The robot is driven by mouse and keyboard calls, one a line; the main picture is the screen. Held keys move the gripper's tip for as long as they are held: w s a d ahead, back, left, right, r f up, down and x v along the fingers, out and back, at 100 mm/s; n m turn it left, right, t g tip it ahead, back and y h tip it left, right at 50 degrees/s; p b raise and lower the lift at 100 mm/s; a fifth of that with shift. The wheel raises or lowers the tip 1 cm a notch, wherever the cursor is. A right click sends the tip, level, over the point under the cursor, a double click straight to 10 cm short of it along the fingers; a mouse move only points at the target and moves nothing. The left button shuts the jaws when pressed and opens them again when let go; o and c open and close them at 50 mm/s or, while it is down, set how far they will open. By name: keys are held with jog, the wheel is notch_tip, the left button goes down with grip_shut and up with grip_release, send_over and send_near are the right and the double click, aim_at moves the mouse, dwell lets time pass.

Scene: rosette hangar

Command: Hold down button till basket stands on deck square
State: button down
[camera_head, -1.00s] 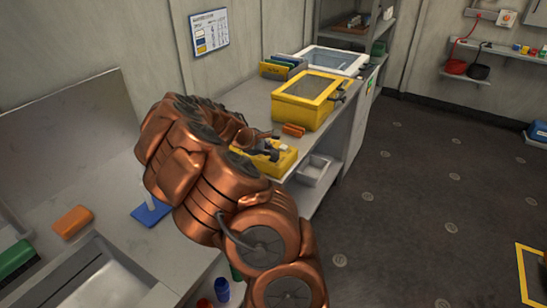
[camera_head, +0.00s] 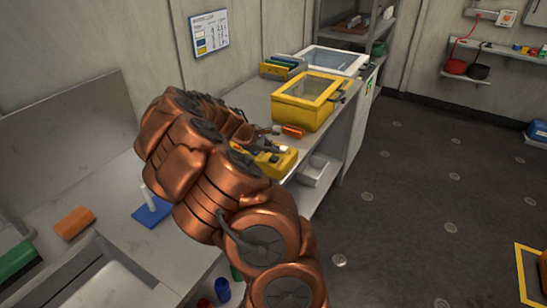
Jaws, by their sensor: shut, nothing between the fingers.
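A yellow box-like unit (camera_head: 286,163) lies on the bench, partly hidden behind my copper arm. My gripper (camera_head: 270,150), small and dark, is at its top, with the fingers shut and nothing between them. I cannot tell whether the fingertips touch the unit, and no button can be made out there. A yellow-outlined square (camera_head: 521,272) is on the dark floor at the lower right, cut off by the picture edge. An orange thing (camera_head: 543,272) shows inside the outline at the edge; I cannot tell whether it is the basket or whether it touches the floor.
A yellow case with a clear lid (camera_head: 308,101) and an orange block (camera_head: 293,131) stand beyond the unit. A sink (camera_head: 85,283), an orange block (camera_head: 74,222) and a blue-based stand (camera_head: 151,213) are at the left. The middle floor is clear.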

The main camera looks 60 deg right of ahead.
aim_at(273, 158)
jog(key=shift+r, duration=0.1)
jog(key=shift+r+p, duration=1.25)
jog(key=shift+r, duration=1.15)
